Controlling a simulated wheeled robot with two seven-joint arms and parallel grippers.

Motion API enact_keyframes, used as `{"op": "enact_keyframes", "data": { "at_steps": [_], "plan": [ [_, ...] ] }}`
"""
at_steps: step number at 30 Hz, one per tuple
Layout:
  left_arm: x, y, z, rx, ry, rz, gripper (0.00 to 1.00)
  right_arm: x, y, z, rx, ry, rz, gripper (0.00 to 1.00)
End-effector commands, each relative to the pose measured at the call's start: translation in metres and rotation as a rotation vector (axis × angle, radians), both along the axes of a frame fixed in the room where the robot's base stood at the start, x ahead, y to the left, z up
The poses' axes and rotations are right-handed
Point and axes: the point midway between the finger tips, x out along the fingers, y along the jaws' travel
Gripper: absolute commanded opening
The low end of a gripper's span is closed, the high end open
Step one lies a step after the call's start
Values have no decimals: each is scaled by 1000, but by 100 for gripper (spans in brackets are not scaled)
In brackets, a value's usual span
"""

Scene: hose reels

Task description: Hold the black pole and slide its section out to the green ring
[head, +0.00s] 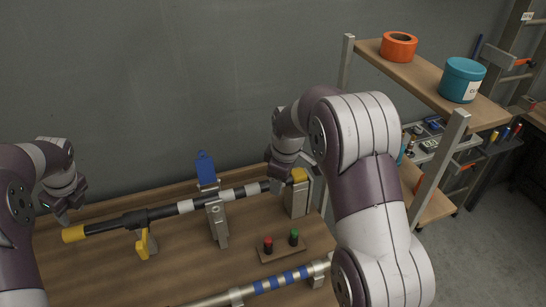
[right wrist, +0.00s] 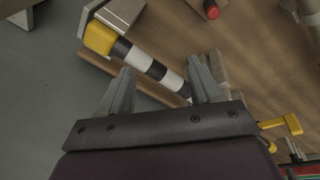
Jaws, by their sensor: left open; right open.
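The black pole (head: 112,222) lies above the bench, with a yellow cap (head: 74,233) at its left end. Its black-and-white banded section (head: 232,194) runs right to a yellow end (head: 299,175). My left gripper (head: 65,211) is open above the yellow cap, apart from it. My right gripper (head: 290,178) is open at the banded section near the yellow end. In the right wrist view its fingers (right wrist: 165,66) stand to either side of the banded section (right wrist: 143,61); I cannot tell whether they touch it. I cannot make out a green ring.
A yellow lever (head: 146,243) is at the pole, and a post with a blue flap (head: 206,168) supports it. A board with red and green buttons (head: 281,250) and a blue-banded pole (head: 268,284) are nearer. A shelf (head: 430,82) stands right.

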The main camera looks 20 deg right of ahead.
Motion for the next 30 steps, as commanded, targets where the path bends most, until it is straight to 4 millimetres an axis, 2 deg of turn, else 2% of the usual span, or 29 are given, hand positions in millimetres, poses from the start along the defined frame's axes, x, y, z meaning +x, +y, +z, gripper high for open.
{"op": "enact_keyframes", "data": {
  "at_steps": [1, 4, 7, 11, 14, 24, 30],
  "plan": [
    [0, 0, 0, 0, 0, 0, 43, 18, -3, 9, -33, -21, 137, 64],
    [0, 0, 0, 0, 0, 1, 43, 38, -5, 29, -104, -51, 405, 64],
    [0, 0, 0, 0, 0, 1, 43, 39, -4, 35, -145, -44, 586, 64],
    [0, 0, 0, 0, 0, 1, 43, 36, -4, 31, -165, -30, 694, 64],
    [0, 0, 0, 0, 0, 1, 43, 39, -4, 19, -168, -29, 711, 64],
    [0, 0, 0, 0, 0, 1, 43, 60, -4, -57, -168, -30, 707, 64],
    [0, 0, 0, 0, 0, 1, 43, 67, -4, -83, -169, -32, 706, 64]
  ]
}}
